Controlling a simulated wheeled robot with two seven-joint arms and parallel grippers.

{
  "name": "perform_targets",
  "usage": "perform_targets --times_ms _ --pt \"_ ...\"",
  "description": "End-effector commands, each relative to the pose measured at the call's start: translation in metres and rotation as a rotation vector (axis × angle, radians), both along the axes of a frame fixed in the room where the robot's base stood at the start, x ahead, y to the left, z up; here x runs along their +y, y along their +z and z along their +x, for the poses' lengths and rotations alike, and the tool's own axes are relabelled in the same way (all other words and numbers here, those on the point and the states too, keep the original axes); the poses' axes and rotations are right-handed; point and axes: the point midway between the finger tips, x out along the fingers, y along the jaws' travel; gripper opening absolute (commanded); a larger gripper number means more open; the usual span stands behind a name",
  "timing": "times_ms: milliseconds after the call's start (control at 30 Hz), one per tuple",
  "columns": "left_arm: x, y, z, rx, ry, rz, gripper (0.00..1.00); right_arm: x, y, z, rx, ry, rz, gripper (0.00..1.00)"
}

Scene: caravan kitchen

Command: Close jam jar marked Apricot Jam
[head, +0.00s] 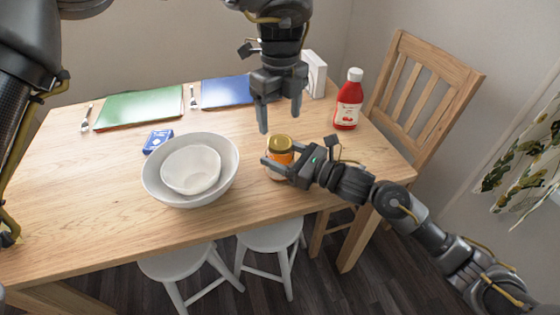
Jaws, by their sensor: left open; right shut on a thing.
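The jam jar (277,159) stands on the table near its front edge, with orange content and a gold lid (281,143) on top. Its label is too small to read, and I cannot tell whether the lid is screwed tight. My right gripper (270,168) comes in from the right and is shut on the jar's body. My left gripper (280,117) hangs above and slightly behind the jar, fingers pointing down, open and empty, apart from the lid.
Nested white bowls (150,180) stand left of the jar. A red bottle (348,100) and a white box (315,75) stand at the back right. Green (140,107) and blue (224,91) placemats, cutlery and a small blue box (157,141) lie farther back. A wooden chair (425,95) stands right.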

Motion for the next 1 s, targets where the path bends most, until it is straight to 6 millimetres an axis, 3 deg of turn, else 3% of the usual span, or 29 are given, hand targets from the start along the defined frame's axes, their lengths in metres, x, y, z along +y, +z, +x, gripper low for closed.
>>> perform_targets --times_ms 200,400,833,1000 --pt "0.000 -0.034 -0.001 0.003 -0.001 0.001 0.72 0.000 0.000 0.000 0.000 0.000 0.000 0.00" --pt "0.000 -0.055 -0.001 0.002 -0.001 0.001 0.72 0.000 0.000 0.000 0.000 0.000 0.000 0.00" --pt "0.000 -0.063 -0.001 0.001 0.001 0.001 0.72 0.000 0.000 0.000 0.000 0.000 0.000 0.00" --pt "0.000 -0.062 0.000 0.001 0.001 0.001 0.50 0.000 0.000 0.000 0.000 0.000 0.000 0.00"
